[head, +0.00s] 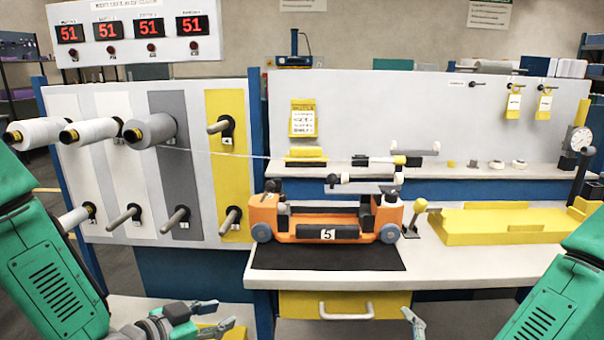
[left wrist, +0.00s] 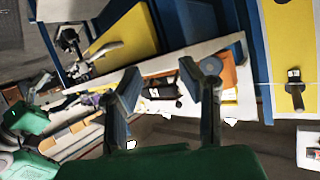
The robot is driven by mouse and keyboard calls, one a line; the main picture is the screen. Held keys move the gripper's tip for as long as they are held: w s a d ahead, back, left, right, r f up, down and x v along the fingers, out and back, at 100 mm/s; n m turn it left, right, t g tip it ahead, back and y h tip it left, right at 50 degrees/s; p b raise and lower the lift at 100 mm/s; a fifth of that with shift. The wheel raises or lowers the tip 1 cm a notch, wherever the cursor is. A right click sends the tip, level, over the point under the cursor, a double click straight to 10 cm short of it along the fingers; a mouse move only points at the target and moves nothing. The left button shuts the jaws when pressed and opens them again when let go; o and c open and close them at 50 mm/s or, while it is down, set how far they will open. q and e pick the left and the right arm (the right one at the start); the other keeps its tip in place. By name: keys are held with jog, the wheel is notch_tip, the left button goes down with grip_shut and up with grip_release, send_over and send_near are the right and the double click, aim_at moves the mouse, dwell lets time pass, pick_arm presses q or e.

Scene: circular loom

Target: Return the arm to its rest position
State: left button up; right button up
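My left gripper (head: 222,313) shows low at the left in the head view, below the counter's front edge and clear of the loom parts. In the left wrist view its two fingers (left wrist: 168,82) stand well apart with nothing between them. My right gripper (head: 412,322) shows only as a fingertip at the bottom edge of the head view; the rest is cut off, so its opening cannot be told. The orange shuttle carriage (head: 285,228) marked 5 sits on a black mat (head: 330,257) on the counter, apart from both grippers.
A peg panel (head: 75,185) with white spools and a grey spool (head: 150,130) stands at the left. A thread runs from the grey spool toward the back shelf. The white counter (head: 450,270) carries a yellow tray (head: 480,225). A yellow drawer (head: 300,304) is below, near my left gripper.

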pick_arm(q)
jog(key=s+a+f+n+g+y, duration=0.3)
jog(key=s+a+f+g, duration=0.1)
jog(key=s+f, duration=0.85)
pick_arm(e)
jog(key=s+d+f+n+g, duration=0.1)
jog(key=s+f+n+g, duration=0.5)
jog(key=s+f+n, duration=0.55)
pick_arm(q)
jog(key=s+a+f+n+g+y, duration=0.2)
jog(key=s+a+f+g, duration=0.1)
jog(key=s, duration=0.6)
jog(key=s+a+f+n+g+y, duration=0.2)
jog(key=s+a+f+g, duration=0.1)
jog(key=s, duration=0.6)
jog(key=shift+s+a+f+n+y, duration=0.3)
jog(key=shift+s+a+f+n, duration=0.1)
jog(key=shift+a+f, duration=0.6)
pick_arm(e)
jog(key=s+d+f+n+g+h, duration=0.1)
jog(key=s+d+f+n+g, duration=0.2)
jog(key=s+d+n, duration=0.2)
jog(key=s+d+f+n+g+h, duration=0.2)
jog(key=s+d+n, duration=0.3)
jog(key=s+n, duration=0.3)
jog(key=s+f+g, duration=0.1)
jog(key=s, duration=0.2)
jog(key=shift+s+d, duration=0.3)
jog(key=shift+d, duration=0.1)
